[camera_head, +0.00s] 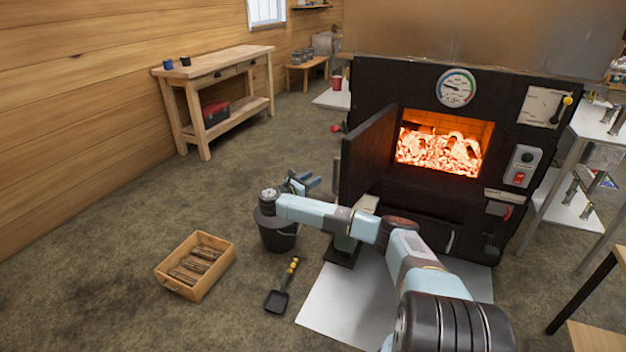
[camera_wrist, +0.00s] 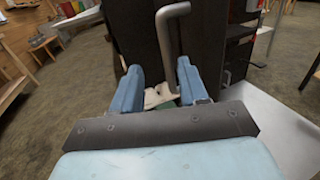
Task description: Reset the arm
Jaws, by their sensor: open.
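My arm reaches out from the lower right in the head view, and its gripper (camera_head: 308,183) is beside the open firebox door (camera_head: 369,152) of the black evaporator. The gripper is open, with its two blue fingers apart. In the wrist view the open gripper (camera_wrist: 158,68) faces the dark door (camera_wrist: 135,35). The grey door handle (camera_wrist: 166,40) shows just past the fingertips, roughly in line with the gap between them. I see nothing held. Whether a finger touches the handle I cannot tell.
Embers glow in the open firebox (camera_head: 440,148). A dark bucket (camera_head: 277,235) stands below my forearm. A wooden crate of split wood (camera_head: 165,278) and a small shovel (camera_head: 278,300) lie on the floor. A workbench (camera_head: 215,62) stands along the left wall. The left floor is mostly clear.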

